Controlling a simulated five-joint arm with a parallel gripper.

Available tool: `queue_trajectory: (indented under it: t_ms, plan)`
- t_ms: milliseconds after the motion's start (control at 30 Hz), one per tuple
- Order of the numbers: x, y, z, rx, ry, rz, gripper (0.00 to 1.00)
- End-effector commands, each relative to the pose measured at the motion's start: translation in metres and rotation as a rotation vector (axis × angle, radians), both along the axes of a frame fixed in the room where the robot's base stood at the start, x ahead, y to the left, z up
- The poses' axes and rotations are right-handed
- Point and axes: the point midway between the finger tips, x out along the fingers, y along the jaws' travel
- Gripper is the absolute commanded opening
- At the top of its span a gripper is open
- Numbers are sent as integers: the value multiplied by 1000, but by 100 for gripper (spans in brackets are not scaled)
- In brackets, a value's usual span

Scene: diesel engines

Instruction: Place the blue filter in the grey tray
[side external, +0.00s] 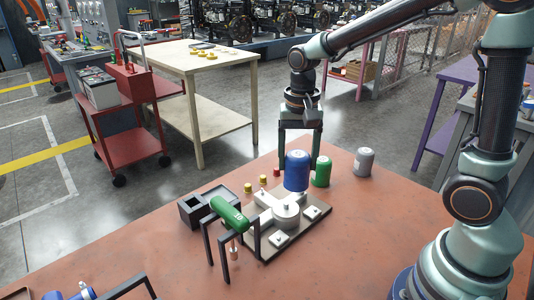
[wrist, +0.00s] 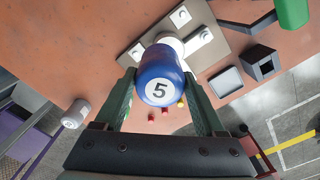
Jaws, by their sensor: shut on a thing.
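The blue filter (side external: 297,172) is upright between the fingers of my gripper (side external: 299,160), which is shut on it. In the wrist view the blue filter (wrist: 161,78) shows a white disc with a 5, and a green finger touches each side. It is above or just behind the grey fixture plate (side external: 264,247); the gap below it is hard to judge. The filter is apart from the tray.
A green filter (side external: 230,213) lies on a black rack in front of the tray. A green can (side external: 321,175) and a grey can (side external: 364,162) stand at right. Small yellow caps (side external: 248,188) and a red cap (side external: 277,172) sit behind the plate.

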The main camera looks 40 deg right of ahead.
Motion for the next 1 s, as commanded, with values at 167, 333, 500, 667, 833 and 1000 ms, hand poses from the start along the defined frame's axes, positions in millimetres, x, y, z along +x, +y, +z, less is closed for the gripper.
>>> queue_trajectory:
  t_ms: [167, 333, 500, 667, 833, 1000]
  plan:
    - [-10, -5, 6, 0, -1, 307, 0]
    - [-18, -8, 9, -1, -1, 556, 0]
    - [-23, -10, 11, -1, -1, 708, 0]
    - [-24, -11, 19, -1, -2, 761, 0]
    - [-23, -11, 57, -3, -7, 765, 0]
    - [-23, -11, 103, -3, -7, 764, 0]
